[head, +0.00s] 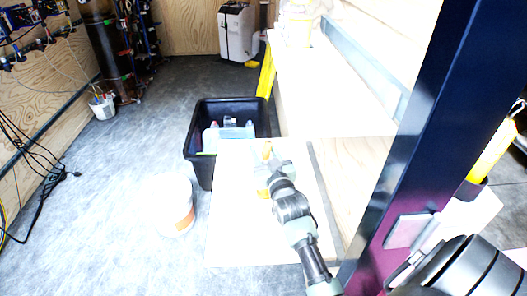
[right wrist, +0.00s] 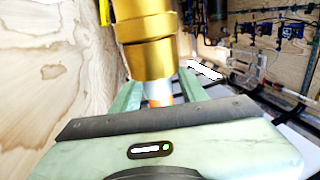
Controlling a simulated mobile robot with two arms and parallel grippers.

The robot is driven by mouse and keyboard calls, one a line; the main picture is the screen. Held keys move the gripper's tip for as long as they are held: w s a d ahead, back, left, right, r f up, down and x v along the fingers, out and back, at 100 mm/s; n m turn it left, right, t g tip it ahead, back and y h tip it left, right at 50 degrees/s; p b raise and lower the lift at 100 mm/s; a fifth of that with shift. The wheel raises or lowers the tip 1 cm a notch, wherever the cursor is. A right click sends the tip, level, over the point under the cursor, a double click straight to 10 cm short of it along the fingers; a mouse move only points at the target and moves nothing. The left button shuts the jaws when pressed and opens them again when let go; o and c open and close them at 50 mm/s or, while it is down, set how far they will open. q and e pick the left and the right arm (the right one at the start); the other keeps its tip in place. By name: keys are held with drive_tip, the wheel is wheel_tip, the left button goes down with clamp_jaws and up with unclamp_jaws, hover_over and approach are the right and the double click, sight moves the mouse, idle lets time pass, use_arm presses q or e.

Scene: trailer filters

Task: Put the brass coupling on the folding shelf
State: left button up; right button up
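The brass coupling (right wrist: 146,45) is a gold, stepped cylinder that stands large between the fingers in the right wrist view. In the head view its upper part (head: 266,150) shows as a yellow piece beyond my right gripper (head: 274,168). The right gripper's fingers are on either side of the coupling, with a gap visible to the right finger, so it looks open around it. The folding shelf (head: 235,228) is the pale board below the gripper and coupling. Whether the coupling's base touches it is hidden. My left gripper is not in view.
A black crate (head: 196,150) with bottles stands beyond the shelf. A white bucket (head: 172,207) is on the floor left of it. A plywood wall and bench (head: 310,90) border the right. A dark post (head: 415,130) rises at right. The floor at left is mostly clear.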

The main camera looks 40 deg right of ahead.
drive_tip(key=shift+r, duration=0.15)
drive_tip(key=v, duration=1.2)
drive_tip(key=shift+a, duration=0.1)
